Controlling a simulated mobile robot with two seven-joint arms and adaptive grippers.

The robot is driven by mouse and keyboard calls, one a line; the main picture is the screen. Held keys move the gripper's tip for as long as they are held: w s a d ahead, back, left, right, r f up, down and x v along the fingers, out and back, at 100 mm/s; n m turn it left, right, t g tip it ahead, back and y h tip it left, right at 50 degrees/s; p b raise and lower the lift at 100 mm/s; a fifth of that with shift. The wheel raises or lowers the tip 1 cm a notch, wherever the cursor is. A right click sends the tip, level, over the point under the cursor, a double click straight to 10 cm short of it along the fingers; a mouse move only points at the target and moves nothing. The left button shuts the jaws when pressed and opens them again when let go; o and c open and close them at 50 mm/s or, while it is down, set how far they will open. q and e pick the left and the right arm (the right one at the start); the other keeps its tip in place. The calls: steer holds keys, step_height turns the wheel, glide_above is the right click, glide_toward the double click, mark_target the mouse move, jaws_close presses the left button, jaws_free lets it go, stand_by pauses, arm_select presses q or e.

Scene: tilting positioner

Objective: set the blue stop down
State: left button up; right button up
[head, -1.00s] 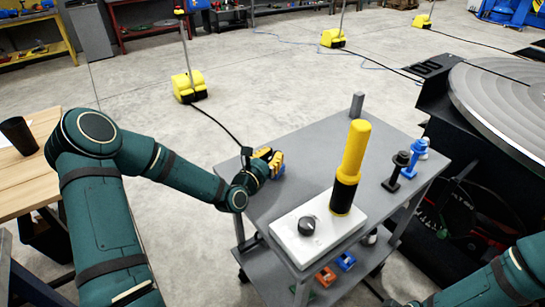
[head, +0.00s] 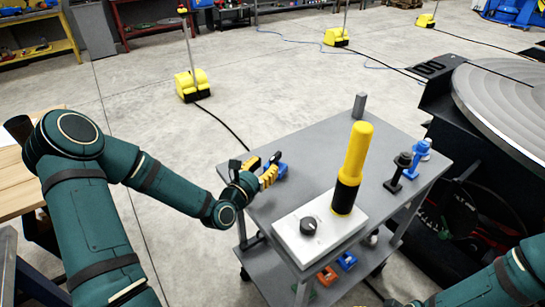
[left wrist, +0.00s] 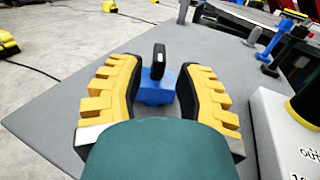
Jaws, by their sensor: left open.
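The blue stop (left wrist: 156,92) sits on the grey cart top, between and just beyond the open fingers of my left gripper (left wrist: 152,98) in the left wrist view. A dark upright piece (left wrist: 158,62) stands at it. In the head view my left gripper (head: 262,174) is low over the left part of the cart, and the blue stop (head: 281,169) shows partly behind its yellow fingers. The gripper is open, and no finger visibly clamps the stop. My right gripper is out of view; only part of my right arm shows at the lower right.
On the cart top (head: 310,150) stand a white box (head: 290,236) with a black knob, a yellow and black cylinder (head: 352,165), a black clamp (head: 398,172) and another blue piece (head: 418,158). A large round plate (head: 505,95) stands at the right. The cart's middle is clear.

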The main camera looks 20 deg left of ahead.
arm_select(q)
steer(key=s, duration=0.4)
steer(key=s+a, duration=0.1)
steer(key=s, duration=0.1)
steer(key=shift+s+p, duration=0.1)
steer(key=shift+p, duration=0.2)
